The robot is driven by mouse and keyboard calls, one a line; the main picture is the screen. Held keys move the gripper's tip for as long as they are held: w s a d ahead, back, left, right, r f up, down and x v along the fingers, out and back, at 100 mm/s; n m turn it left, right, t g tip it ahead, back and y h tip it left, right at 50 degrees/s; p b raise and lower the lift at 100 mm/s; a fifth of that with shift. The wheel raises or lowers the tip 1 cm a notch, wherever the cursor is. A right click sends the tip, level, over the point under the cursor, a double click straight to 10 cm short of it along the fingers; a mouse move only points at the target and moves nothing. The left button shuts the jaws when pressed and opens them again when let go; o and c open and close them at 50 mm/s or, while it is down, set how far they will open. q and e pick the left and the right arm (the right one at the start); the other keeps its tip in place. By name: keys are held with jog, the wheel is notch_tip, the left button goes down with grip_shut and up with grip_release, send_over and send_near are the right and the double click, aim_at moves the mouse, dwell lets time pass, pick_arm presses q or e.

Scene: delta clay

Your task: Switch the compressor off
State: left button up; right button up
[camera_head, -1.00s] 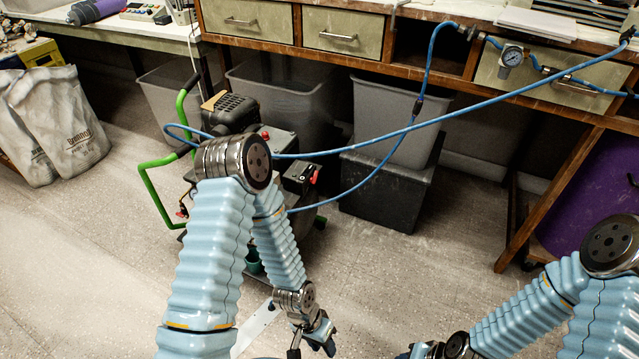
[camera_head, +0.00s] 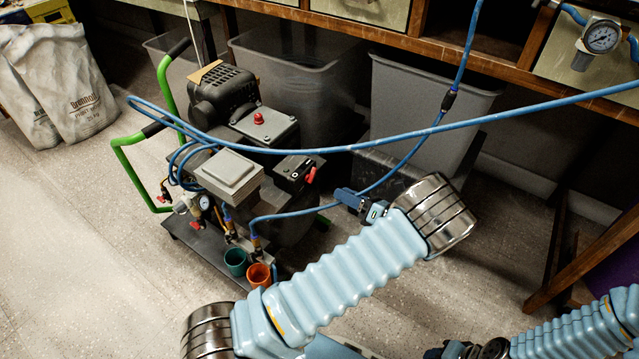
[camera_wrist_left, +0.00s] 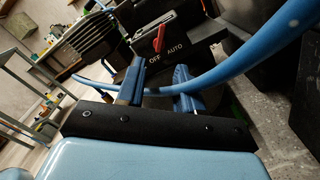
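The compressor (camera_head: 222,95) stands on the floor below the bench, dark with green handles. Its grey-black switch box (camera_head: 291,173) carries a red lever (camera_head: 311,175). In the left wrist view the red lever (camera_wrist_left: 160,37) points up above the printed words OFF and AUTO (camera_wrist_left: 166,53); I cannot tell which setting it is on. My left gripper (camera_head: 347,199) is just right of the switch box and apart from the lever. In the left wrist view its two blue fingers (camera_wrist_left: 158,82) are spread with no object gripped.
A blue hose (camera_head: 450,124) spans above the compressor, and another blue hose (camera_head: 385,180) passes close to the left gripper. Grey bins (camera_head: 418,110) stand behind. Green and orange cups (camera_head: 259,275) sit at the compressor's front.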

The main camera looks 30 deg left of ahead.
aim_at(311, 175)
pick_arm(q)
jog(key=a, duration=0.8)
jog(key=shift+w+a, duration=0.25)
jog(key=shift+a, duration=0.15)
jog(key=shift+c, duration=0.4)
grip_shut()
